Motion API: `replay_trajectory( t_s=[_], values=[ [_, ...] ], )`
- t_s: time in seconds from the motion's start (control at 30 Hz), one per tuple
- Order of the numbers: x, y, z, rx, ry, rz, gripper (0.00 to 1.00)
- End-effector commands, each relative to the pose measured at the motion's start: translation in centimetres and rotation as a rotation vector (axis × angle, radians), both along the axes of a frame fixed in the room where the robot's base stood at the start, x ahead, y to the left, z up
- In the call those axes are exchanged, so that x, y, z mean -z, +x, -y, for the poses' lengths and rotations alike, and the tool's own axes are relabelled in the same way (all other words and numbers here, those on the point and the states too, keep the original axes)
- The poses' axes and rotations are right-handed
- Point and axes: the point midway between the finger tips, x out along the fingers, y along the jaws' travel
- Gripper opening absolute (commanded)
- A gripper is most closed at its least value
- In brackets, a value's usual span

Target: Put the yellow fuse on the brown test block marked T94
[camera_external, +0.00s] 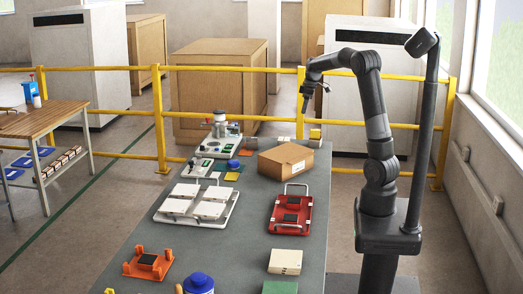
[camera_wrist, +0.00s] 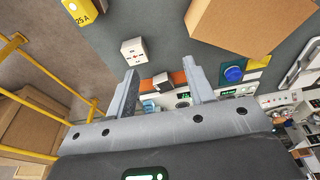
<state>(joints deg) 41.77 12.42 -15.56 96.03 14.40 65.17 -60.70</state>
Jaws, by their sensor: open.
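A yellow fuse (camera_wrist: 82,11) marked 25 A lies at the top left of the wrist view, cut off by the frame. In the external view a small yellow piece (camera_external: 315,134) at the far end of the table looks like it. A brown block (camera_wrist: 179,78) with a grey metal part shows between my fingers in the wrist view; a small brownish piece (camera_external: 250,143) may be it. I cannot read T94 on anything. My gripper (camera_wrist: 160,67) is open and empty. In the external view my gripper (camera_external: 304,104) is raised above the table's far end.
A pale socketed block (camera_wrist: 133,51) stands between the fuse and the brown block. A cardboard box (camera_external: 285,159) stands nearby. White trays (camera_external: 197,205), a red tray (camera_external: 308,213) and an orange fixture (camera_external: 139,270) occupy the table. A yellow railing (camera_external: 220,69) runs behind.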

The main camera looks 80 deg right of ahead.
Motion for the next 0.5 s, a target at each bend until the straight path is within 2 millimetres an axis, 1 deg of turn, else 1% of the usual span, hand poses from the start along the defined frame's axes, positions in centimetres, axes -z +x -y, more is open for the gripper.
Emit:
replay_trajectory(
  t_s=[0.03,0.13,0.23,0.27,0.3,0.37,0.4,0.47,0.5],
  values=[
    [-1.1,0.9,-3.2,-0.009,-0.003,0.017,0.49],
    [-2.5,1.9,-8.8,-0.006,-0.004,0.041,0.49],
    [-3.6,2.2,-14.5,-0.007,-0.004,0.066,0.49],
    [-3.8,2.2,-16.1,-0.008,-0.004,0.074,0.49],
    [-4.1,2.1,-18.3,-0.008,-0.005,0.084,0.49],
    [-4.4,1.6,-21.5,-0.011,-0.006,0.099,0.49],
    [-4.5,1.2,-23.5,-0.013,-0.005,0.110,0.49],
    [-4.5,0.4,-26.5,-0.016,-0.005,0.126,0.49],
    [-4.5,-0.2,-28.4,-0.018,-0.006,0.137,0.49]
  ],
)
